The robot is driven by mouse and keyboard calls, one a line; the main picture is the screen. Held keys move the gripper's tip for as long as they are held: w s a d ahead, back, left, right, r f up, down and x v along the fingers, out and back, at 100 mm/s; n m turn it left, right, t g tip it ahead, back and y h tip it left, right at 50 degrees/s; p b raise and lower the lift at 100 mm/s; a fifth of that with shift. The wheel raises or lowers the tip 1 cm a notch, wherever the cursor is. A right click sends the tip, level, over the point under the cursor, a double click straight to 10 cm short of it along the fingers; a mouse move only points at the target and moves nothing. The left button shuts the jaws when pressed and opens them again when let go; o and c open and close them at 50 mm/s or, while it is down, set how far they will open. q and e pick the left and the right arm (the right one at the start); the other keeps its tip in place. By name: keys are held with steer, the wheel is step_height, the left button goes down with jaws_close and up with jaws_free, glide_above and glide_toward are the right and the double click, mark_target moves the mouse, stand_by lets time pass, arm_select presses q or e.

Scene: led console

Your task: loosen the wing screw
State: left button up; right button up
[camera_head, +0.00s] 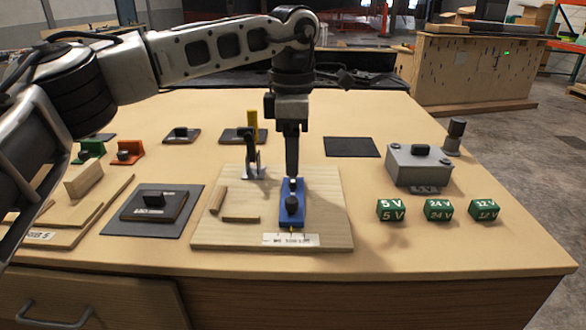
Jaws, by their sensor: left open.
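A blue block (292,216) lies on a light wooden board (334,222) in the middle of the table. A dark knob (292,204) stands on the blue block; it looks like the wing screw, though its wings are too small to make out. My left gripper (292,177) points straight down over the far end of the blue block, just behind the dark knob. It is open, but its fingers line up in this view and hide the gap between them. I cannot tell whether they touch anything. My right gripper is out of view.
An upright metal clamp with a yellow handle (253,127) stands left of my gripper. A grey box (418,166) and green voltage blocks (438,210) are on the right. A dark pad with a switch plate (153,205) lies left.

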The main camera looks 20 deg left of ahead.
mark_target(293, 180)
arm_select(q)
steer(key=shift+f, duration=1.9)
steer(key=c, duration=1)
